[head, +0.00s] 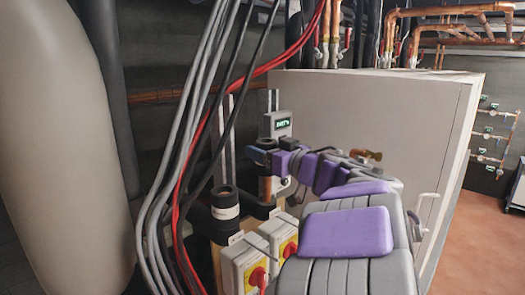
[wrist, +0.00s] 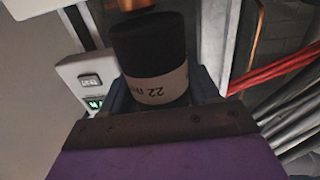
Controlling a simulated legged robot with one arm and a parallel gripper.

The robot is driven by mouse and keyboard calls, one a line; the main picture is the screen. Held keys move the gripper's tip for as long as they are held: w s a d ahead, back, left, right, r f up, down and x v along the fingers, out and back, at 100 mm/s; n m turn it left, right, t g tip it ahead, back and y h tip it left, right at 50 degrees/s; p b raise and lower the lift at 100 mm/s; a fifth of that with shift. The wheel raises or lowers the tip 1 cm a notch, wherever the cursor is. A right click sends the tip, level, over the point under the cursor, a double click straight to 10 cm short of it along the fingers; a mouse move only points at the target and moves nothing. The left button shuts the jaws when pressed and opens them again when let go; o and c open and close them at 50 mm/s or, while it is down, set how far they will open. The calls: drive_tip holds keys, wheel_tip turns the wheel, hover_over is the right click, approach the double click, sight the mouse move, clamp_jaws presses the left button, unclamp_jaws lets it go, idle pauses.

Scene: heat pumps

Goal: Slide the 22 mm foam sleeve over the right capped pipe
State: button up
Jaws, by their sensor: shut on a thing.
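My gripper (head: 262,156) is shut on the black 22 mm foam sleeve, whose pale label shows "22" upside down in the wrist view (wrist: 150,60). In the head view only the dark top of the sleeve (head: 266,143) shows above the fingers. The right pipe (head: 265,188) is copper and stands upright directly below my gripper. Copper also shows just past the sleeve's far end in the wrist view (wrist: 128,5). I cannot tell whether the sleeve's end touches or surrounds the pipe; the pipe's cap is hidden.
A black sleeve-like cylinder with a white label (head: 225,205) stands left of the pipe. Switch boxes with yellow and red knobs (head: 257,277) are in front. Grey and red cables (head: 190,120) hang at left. A small green display (head: 283,124) and a large cabinet (head: 375,110) are behind.

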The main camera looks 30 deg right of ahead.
sight(269, 181)
drive_tip(key=shift+d+f+b, duration=0.35)
drive_tip(key=shift+f+b, duration=0.3)
drive_tip(key=shift+b, duration=0.05)
drive_tip(key=shift+a+f+b, duration=0.35)
drive_tip(key=shift+f+b, duration=0.2)
drive_tip(key=shift+b, duration=0.1)
drive_tip(key=shift+a+f, duration=0.1)
drive_tip(key=shift+f, duration=0.4)
drive_tip(key=shift+d+f+b, duration=0.25)
drive_tip(key=shift+f+b, duration=0.1)
drive_tip(key=shift+f, duration=1.75)
drive_tip(key=shift+f, duration=0.1)
drive_tip(key=o, duration=0.7)
drive_tip(key=shift+a, duration=0.1)
drive_tip(key=shift+o, duration=0.2)
drive_tip(key=shift+a, duration=0.15)
